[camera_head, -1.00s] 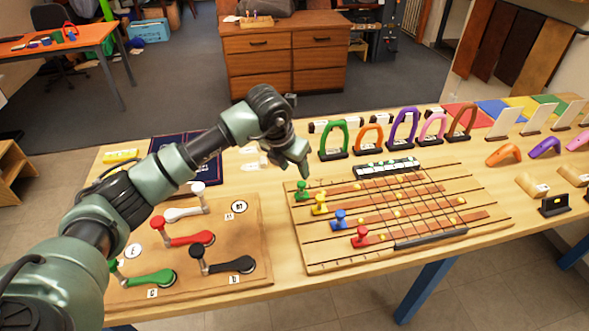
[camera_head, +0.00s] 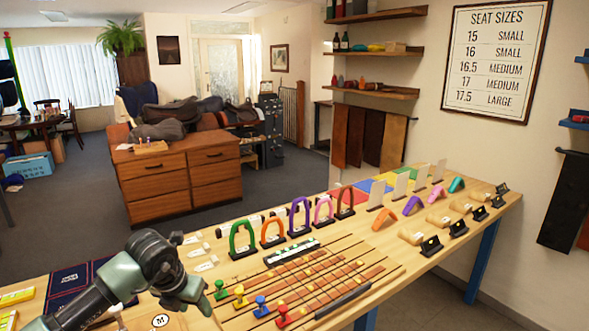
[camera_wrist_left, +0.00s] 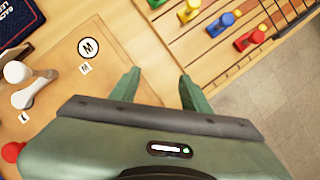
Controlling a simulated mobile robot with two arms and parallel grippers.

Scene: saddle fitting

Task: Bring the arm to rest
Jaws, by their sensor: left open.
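My left arm comes in from the lower left of the head view. Its gripper (camera_head: 200,302) points down over the table (camera_head: 440,262), just left of a slotted wooden board (camera_head: 345,312) with a green knob (camera_head: 220,290). In the left wrist view the two green fingers (camera_wrist_left: 158,88) are apart with nothing between them. They are over a gap between the lever board (camera_wrist_left: 95,85) and the slotted board (camera_wrist_left: 215,60). The gripper appears above the surface and holds nothing. My right gripper is in neither view.
Colored arches, such as a green one (camera_head: 242,240), stand behind the slotted board. Small stands and colored pieces, such as an orange one (camera_head: 385,219), fill the right end. A white lever (camera_wrist_left: 30,88) and a red knob (camera_wrist_left: 12,152) are near the gripper.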

